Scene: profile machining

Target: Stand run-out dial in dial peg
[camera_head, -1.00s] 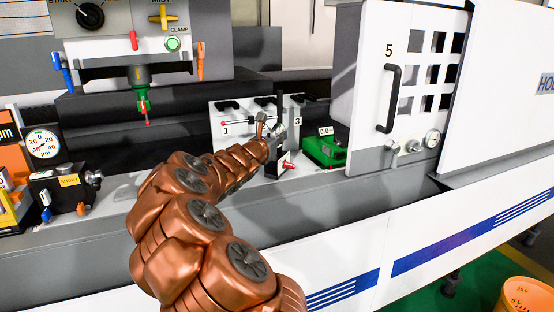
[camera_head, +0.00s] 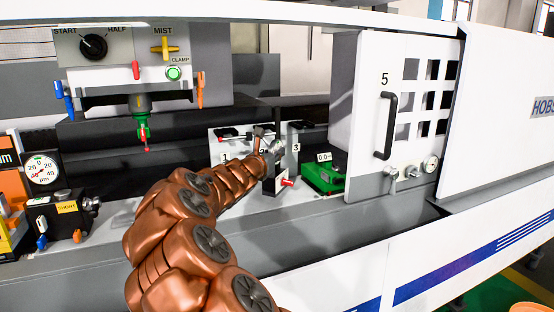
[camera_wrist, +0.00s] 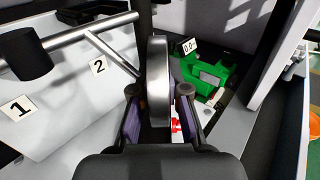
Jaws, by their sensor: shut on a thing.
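My gripper (camera_wrist: 158,108) is shut on a silver disc-shaped thing (camera_wrist: 159,70), seen edge-on in the wrist view. It appears to be the run-out dial; its face is turned out of sight. A thin silver rod (camera_wrist: 112,55) reaches from beside it to a longer bar at upper left. In the head view my gripper (camera_head: 268,152) is at the numbered white rack (camera_head: 217,148), small and partly hidden by my arm. I cannot pick out the dial peg for certain. Another round dial marked in µm (camera_head: 43,170) stands at far left.
A green device (camera_head: 323,178) with a 0.0 display stands right of my gripper. A red-tipped fitting (camera_head: 287,182) is close below it. The white door (camera_head: 365,120) bounds the right side. A red-tipped green probe (camera_head: 144,132) hangs at left.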

